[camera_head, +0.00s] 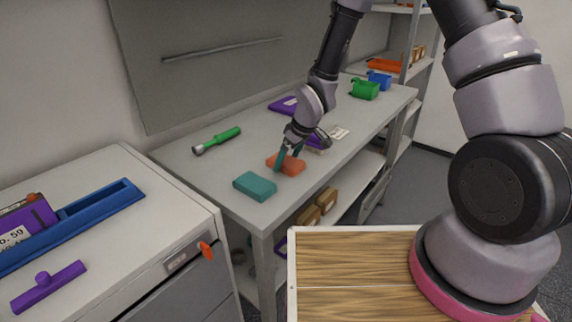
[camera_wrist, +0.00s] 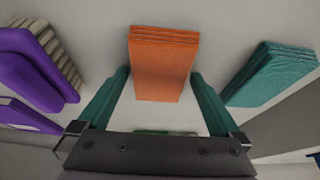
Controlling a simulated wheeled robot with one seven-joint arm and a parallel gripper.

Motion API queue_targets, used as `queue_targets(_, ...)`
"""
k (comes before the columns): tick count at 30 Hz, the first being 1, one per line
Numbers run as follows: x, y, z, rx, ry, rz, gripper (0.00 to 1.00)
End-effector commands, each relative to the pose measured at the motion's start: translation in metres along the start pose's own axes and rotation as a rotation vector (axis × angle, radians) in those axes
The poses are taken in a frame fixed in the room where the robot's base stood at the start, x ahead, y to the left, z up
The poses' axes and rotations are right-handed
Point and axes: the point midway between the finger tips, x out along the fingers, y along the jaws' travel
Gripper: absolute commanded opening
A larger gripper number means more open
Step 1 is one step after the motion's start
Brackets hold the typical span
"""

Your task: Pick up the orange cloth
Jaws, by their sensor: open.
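The orange cloth (camera_head: 288,165) is a folded block lying on the grey workbench. In the wrist view the orange cloth (camera_wrist: 163,65) sits between the two teal fingers, in the upper middle. My gripper (camera_head: 290,158) points down at it, with a finger showing in front of the cloth in the head view. The gripper (camera_wrist: 160,85) is open, with a finger to each side of the cloth and gaps visible between. I cannot tell how far the fingertips are above the bench.
A folded teal cloth (camera_head: 255,186) lies close by, near the bench's front edge; it also shows in the wrist view (camera_wrist: 272,76). Purple items (camera_wrist: 38,68) lie on the other side. A green-handled tool (camera_head: 217,140) and green (camera_head: 365,90) and blue (camera_head: 379,79) bins are on the bench.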

Motion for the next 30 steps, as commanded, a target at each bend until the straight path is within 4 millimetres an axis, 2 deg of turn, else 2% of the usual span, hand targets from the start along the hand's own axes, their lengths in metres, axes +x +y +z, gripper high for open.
queue_targets(3,0.000,0.000,0.000,0.000,0.000,0.000,1.00)
queue_targets(4,0.000,0.000,0.000,0.000,0.000,0.000,0.96)
queue_targets(9,-0.001,0.000,0.000,0.000,0.000,0.000,0.33)
queue_targets(16,-0.002,0.000,-0.001,0.000,0.001,0.000,0.32)
queue_targets(19,-0.009,0.001,-0.004,0.001,0.002,0.001,0.32)
queue_targets(30,-0.074,0.001,-0.031,0.001,0.004,0.003,0.32)
